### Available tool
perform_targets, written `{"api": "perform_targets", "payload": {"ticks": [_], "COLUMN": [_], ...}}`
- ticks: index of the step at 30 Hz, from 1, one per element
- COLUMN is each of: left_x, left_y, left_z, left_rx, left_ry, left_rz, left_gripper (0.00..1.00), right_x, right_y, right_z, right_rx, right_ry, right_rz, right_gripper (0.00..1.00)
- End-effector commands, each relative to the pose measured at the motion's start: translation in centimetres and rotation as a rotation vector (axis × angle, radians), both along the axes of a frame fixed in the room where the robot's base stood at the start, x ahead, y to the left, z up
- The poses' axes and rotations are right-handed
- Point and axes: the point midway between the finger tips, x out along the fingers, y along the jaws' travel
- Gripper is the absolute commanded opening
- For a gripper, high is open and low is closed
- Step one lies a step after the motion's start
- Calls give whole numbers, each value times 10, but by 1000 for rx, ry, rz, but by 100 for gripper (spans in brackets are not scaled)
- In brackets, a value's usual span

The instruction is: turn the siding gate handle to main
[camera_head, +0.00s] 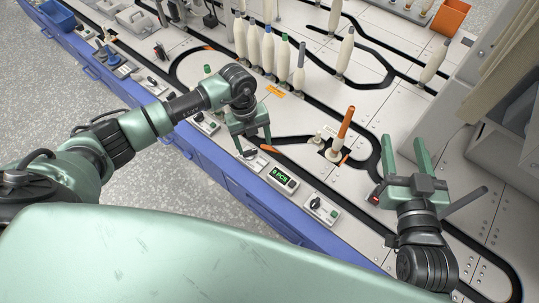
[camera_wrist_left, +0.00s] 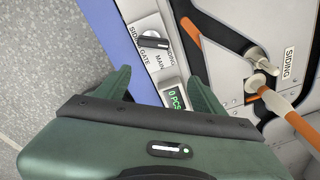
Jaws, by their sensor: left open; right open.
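The siding gate handle (camera_wrist_left: 153,42) is a black bar knob on a white labelled plate in the left wrist view. It lies nearly crosswise there, its right end near the SIDING label; MAIN is printed lower down. In the head view its box (camera_head: 250,154) sits on the bench's front edge, partly hidden by my left gripper. My left gripper (camera_head: 254,147) is open and empty above it; its fingers (camera_wrist_left: 158,84) show below the knob in the wrist view, apart from it. My right gripper (camera_head: 405,160) is open and empty at the right, far from the handle.
The 0 PCS display (camera_head: 283,178) and another knob box (camera_head: 320,208) stand along the front edge, to the right of the handle. An orange-topped bobbin (camera_head: 345,122) stands on the siding track. Several pale bobbins (camera_head: 268,53) stand farther back. An orange bin (camera_head: 451,16) is at the back.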

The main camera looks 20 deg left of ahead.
Motion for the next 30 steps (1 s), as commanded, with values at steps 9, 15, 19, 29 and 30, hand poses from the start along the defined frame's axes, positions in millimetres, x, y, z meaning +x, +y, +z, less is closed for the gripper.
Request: {"api": "perform_targets", "payload": {"ticks": [9, 15, 19, 29, 30], "left_x": [8, 7, 7, 8, 8], "left_y": [30, 29, 29, 29, 29], "left_z": [-6, -32, -48, -72, -73], "left_rx": [141, 137, 138, 135, 135], "left_ry": [-30, -28, -28, -30, -30], "left_rz": [17, 18, 17, 17, 17], "left_gripper": [69, 69, 69, 69, 69], "right_x": [-7, -10, -18, -41, -42], "right_y": [1, 5, 7, 6, 6], "right_z": [38, 74, 100, 140, 142], "right_rx": [33, 85, 124, 189, 192], "right_ry": [-128, -323, -464, -695, -706], "right_rz": [6, 16, 24, 36, 36], "right_gripper": [52, 52, 52, 52, 52]}}
